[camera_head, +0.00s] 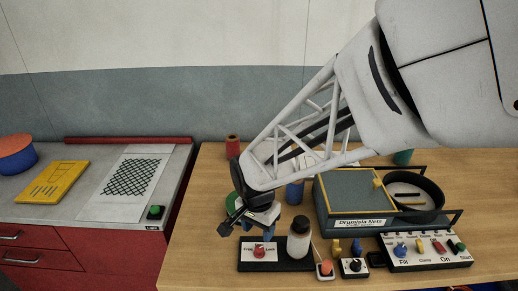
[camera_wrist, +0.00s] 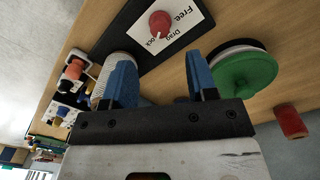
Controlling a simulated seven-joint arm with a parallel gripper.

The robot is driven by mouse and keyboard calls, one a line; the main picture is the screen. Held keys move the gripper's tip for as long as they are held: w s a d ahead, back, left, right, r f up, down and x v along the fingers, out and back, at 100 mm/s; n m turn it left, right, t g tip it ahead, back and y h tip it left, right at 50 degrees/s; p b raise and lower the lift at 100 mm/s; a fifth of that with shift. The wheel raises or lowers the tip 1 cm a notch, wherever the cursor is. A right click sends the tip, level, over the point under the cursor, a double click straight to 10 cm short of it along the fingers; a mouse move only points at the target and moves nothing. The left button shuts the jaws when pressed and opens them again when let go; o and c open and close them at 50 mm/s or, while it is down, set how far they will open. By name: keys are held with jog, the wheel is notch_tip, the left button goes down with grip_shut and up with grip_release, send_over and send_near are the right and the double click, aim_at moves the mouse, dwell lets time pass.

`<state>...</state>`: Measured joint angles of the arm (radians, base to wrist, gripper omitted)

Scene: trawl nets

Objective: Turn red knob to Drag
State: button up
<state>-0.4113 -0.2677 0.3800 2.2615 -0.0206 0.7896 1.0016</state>
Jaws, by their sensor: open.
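The red knob (camera_head: 259,251) sits on a white label plate (camera_head: 246,255) at the front of the bench. In the wrist view the knob (camera_wrist: 160,23) is round, and the plate (camera_wrist: 188,16) reads Free, Drag and Lock. A small pale mark shows on the knob's lower side, towards the Drag and Lock lettering; its exact setting is hard to tell. My gripper (camera_wrist: 157,62) has two blue fingers spread apart with nothing between them. In the head view my gripper (camera_head: 257,221) is above and just behind the knob, apart from it.
A white bottle with a dark cap (camera_head: 299,240) stands close right of the knob on the black base (camera_head: 290,265). A green disc (camera_wrist: 245,70) and a red spool (camera_wrist: 291,121) lie nearby. The Drumoola Nets box (camera_head: 345,205) and a switch panel (camera_head: 425,252) are further right.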

aim_at(259, 248)
jog(key=shift+f, duration=0.1)
jog(key=shift+d+f, duration=0.1)
jog(key=shift+f, duration=3.7)
jog(key=c, duration=0.9)
